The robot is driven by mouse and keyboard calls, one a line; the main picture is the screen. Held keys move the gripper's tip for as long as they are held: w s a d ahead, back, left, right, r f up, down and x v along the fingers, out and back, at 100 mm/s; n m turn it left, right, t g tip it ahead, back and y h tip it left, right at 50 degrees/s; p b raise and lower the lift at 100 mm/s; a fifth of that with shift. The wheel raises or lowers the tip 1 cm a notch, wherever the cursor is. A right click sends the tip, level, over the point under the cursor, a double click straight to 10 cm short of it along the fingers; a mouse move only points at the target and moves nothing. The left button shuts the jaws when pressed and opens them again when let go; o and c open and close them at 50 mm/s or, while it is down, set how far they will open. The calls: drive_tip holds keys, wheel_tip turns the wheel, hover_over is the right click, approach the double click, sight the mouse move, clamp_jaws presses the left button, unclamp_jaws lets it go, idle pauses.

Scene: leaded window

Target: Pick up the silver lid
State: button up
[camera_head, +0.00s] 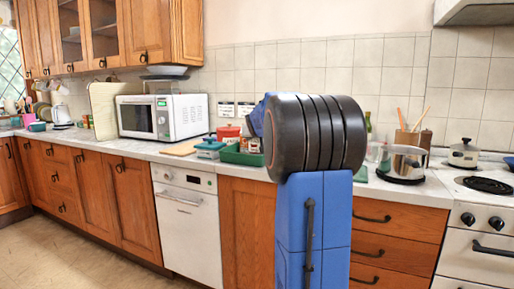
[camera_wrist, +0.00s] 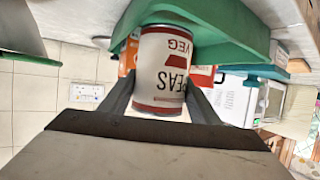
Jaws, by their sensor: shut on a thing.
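In the wrist view my gripper (camera_wrist: 163,90) has its two dark fingers on either side of a white and red can (camera_wrist: 162,72) marked PEAS and VEG, which appears upside down. The jaws are shut on this can. In the camera_head view my own arm hides the gripper and can. A silver lid is not clearly identifiable. A shiny steel pot (camera_head: 403,165) stands on the counter right of my arm. A pale pot with a dark-knobbed lid (camera_head: 463,153) stands on the hob.
A green tray (camera_head: 236,157) sits on the counter beside my arm; a green container edge shows beside the can in the wrist view (camera_wrist: 245,30). A teal pot (camera_head: 209,149), a red pot (camera_head: 228,134) and a microwave (camera_head: 166,116) stand left. Utensils (camera_head: 412,125) stand behind the steel pot.

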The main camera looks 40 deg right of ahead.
sight(257, 145)
drive_tip(key=shift+f, duration=1.8)
drive_tip(key=shift+f, duration=0.1)
drive_tip(key=o, duration=1.6)
drive_tip(key=shift+c, duration=0.2)
drive_tip(key=v, duration=1.2)
drive_tip(key=shift+a, duration=0.1)
